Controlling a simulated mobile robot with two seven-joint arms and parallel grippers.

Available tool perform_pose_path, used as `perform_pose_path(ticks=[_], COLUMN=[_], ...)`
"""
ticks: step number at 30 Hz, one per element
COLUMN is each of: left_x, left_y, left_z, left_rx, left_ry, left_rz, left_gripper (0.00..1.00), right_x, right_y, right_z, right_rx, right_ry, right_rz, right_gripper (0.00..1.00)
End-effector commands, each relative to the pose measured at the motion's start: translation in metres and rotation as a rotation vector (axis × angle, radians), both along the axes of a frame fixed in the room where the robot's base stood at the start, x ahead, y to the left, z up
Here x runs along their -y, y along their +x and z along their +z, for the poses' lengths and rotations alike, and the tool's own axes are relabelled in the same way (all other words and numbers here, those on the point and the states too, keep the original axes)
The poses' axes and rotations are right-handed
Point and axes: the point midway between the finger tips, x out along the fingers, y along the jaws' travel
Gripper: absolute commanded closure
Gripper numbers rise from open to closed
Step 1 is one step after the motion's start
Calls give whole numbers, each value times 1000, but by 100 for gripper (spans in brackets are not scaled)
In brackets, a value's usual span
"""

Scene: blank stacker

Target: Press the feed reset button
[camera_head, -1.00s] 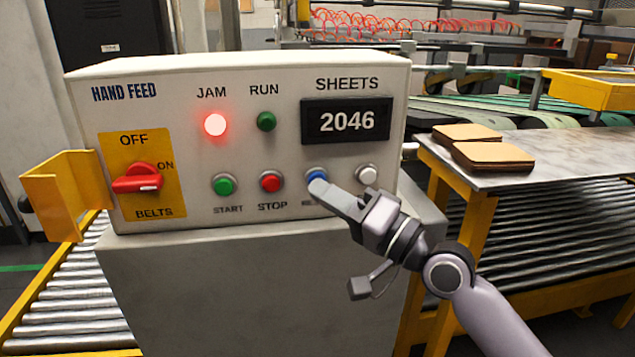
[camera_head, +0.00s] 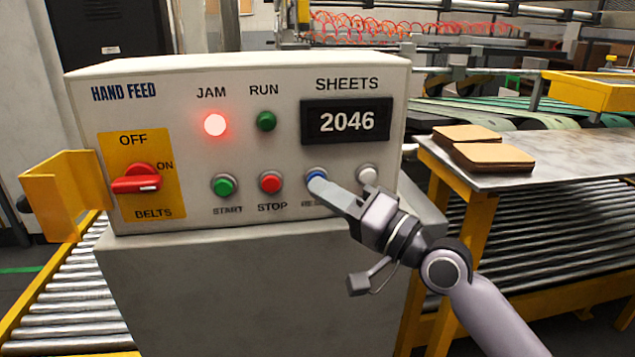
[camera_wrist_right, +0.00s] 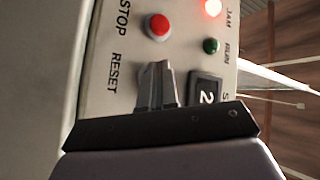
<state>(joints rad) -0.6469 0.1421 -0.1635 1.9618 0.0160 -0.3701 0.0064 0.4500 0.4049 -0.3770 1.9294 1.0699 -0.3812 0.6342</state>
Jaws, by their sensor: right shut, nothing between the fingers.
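The blue feed reset button (camera_head: 317,175) sits in the lower row of the HAND FEED panel (camera_head: 240,85), between the red STOP button (camera_head: 271,182) and a white button (camera_head: 367,174). My right gripper (camera_head: 318,187) is shut and empty, with its fingertips at the blue button, covering its lower part and some of its label. I cannot tell whether they touch it. In the right wrist view the shut fingers (camera_wrist_right: 155,75) point at the panel beside the word RESET and hide the button. My left gripper is not in view.
The red JAM lamp (camera_head: 215,124) is lit and the green RUN lamp (camera_head: 266,121) looks dark. The counter (camera_head: 347,121) reads 2046. A green START button (camera_head: 223,186) and a red belts switch (camera_head: 137,180) are at left. A metal table (camera_head: 570,150) with cardboard stacks (camera_head: 493,157) stands right.

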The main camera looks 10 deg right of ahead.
Motion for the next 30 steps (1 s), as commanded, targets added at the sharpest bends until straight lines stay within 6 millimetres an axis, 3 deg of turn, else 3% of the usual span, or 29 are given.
perform_pose_path(ticks=[17,30], left_x=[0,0], left_y=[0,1], left_z=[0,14], left_rx=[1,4], left_ry=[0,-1], left_rz=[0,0], left_gripper=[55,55], right_x=[0,0], right_y=[2,-16], right_z=[0,0], right_rx=[0,0], right_ry=[0,1], right_rz=[-1,-1], right_gripper=[100,100])
